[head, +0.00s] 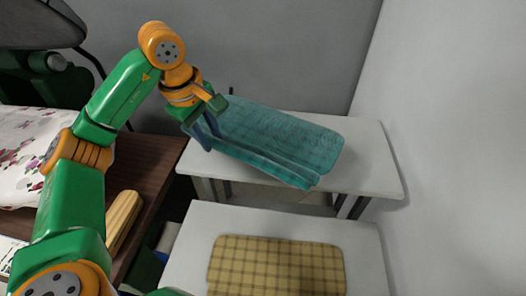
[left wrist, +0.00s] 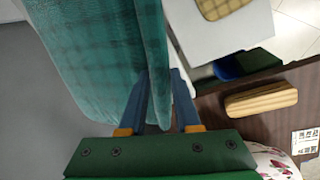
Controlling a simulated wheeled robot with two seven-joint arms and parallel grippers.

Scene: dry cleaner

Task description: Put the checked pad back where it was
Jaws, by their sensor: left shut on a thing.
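A teal pad (head: 265,138) with a faint checked pattern is tilted over the far white table (head: 375,165). I cannot tell whether it touches the tabletop. My left gripper (head: 207,132) is shut on its left edge. In the left wrist view, the teal pad (left wrist: 100,55) fills the upper left, and a fold of it sits between the fingers of the left gripper (left wrist: 162,88). A yellow checked pad (head: 277,265) lies flat on the near white table (head: 190,250); its corner also shows in the left wrist view (left wrist: 220,6). My right gripper is not in view.
A dark brown wooden surface (head: 150,168) at the left bears a flowered cloth (head: 25,135) and a light wooden block (head: 122,218). A grey wall (head: 455,130) bounds the right side. A narrow gap separates the two white tables.

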